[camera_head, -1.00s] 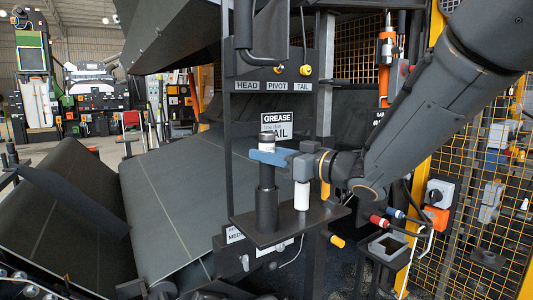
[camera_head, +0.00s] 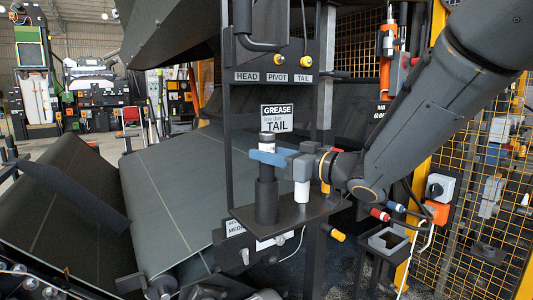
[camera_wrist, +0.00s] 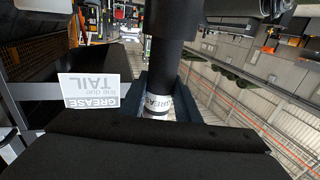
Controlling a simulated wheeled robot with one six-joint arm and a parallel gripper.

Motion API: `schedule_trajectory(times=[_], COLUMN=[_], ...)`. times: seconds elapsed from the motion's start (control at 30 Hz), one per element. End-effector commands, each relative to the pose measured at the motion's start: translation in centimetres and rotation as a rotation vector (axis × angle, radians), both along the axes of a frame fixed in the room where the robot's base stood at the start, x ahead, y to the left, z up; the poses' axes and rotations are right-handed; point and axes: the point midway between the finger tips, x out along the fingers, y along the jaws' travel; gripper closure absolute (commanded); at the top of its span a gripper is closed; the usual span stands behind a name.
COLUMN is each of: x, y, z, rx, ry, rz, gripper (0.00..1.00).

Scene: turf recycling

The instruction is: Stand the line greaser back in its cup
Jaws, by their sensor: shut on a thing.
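The line greaser (camera_head: 267,138) is a dark upright cylinder with a pale label band. It also shows in the wrist view, with its white label (camera_wrist: 157,104) between the fingers. My gripper (camera_head: 268,156) comes from the right, with its blue fingers shut on the greaser. The cup (camera_head: 266,202) is a wider black upright tube on a small dark shelf. The greaser is in line above it, its lower end at or inside the cup's mouth; the depth is hidden. In the wrist view the cup (camera_wrist: 172,20) is at the top.
A white cylinder (camera_head: 302,190) stands on the shelf (camera_head: 290,220) right of the cup, close under my gripper. A grease sign (camera_head: 277,118) is behind the greaser. A yellow mesh guard (camera_head: 480,190) is at the right, and belts (camera_head: 175,190) are at the left.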

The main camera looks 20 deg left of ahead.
Motion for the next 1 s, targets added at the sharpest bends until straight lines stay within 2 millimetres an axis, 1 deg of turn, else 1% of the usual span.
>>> schedule_trajectory(times=[0.27,0.3,0.37,0.4,0.43,0.67,0.77,0.87,1.0], x=[0.0,0.0,0.0,0.0,0.0,0.0,-0.1,-0.5,-1.4], y=[0.0,0.0,0.0,0.0,0.0,0.0,-0.4,-1.4,-3.6], z=[-0.5,-0.5,-0.5,-0.5,-0.5,-0.7,-0.6,-0.7,-0.6], rx=[0.001,0.001,0.001,0.001,0.001,-0.001,-0.001,-0.001,0.0], ry=[-0.002,-0.002,-0.002,-0.002,-0.001,0.002,0.0,0.0,0.0], rz=[0.0,0.0,0.0,0.0,0.0,0.0,-0.001,-0.002,-0.003], gripper=[1.0,0.67,0.57,0.5,0.49,0.49,0.49,0.49,0.49])
